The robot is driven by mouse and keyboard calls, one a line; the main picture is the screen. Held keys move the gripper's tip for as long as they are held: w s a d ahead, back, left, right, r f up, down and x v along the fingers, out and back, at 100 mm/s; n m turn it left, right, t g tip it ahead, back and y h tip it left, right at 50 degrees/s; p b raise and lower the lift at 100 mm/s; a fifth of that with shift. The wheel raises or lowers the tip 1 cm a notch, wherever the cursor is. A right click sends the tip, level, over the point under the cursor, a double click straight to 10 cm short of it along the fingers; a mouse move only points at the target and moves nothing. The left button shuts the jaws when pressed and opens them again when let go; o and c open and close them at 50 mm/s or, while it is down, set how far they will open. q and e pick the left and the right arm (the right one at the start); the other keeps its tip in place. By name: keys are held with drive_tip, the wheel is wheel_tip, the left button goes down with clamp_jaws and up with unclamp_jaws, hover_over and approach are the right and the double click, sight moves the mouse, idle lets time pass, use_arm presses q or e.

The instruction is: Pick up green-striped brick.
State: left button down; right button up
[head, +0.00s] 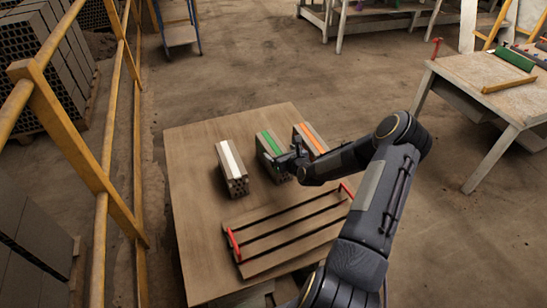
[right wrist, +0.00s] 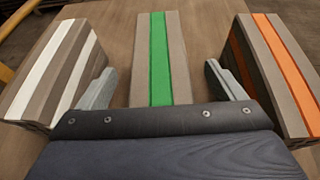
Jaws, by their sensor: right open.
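The green-striped brick (head: 271,151) stands on the table between two other bricks. In the right wrist view the green-striped brick (right wrist: 160,60) lies between my finger tips, its near end hidden by the gripper body. My right gripper (head: 290,160) reaches in from the right at the brick's near end. In the right wrist view my right gripper (right wrist: 160,85) is open, one finger on each side of the brick with a gap to each side. My left gripper is in neither view.
The white-striped brick (head: 231,167) stands left and the orange-striped brick (head: 309,139) right, each close to a finger. A slatted wooden rack (head: 290,227) with red end pieces lies in front on the table (head: 190,205). A yellow railing (head: 72,140) runs along the left.

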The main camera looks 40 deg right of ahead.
sight(266, 141)
drive_tip(key=shift+x, duration=1.3)
drive_tip(key=shift+f, duration=0.1)
clamp_jaws()
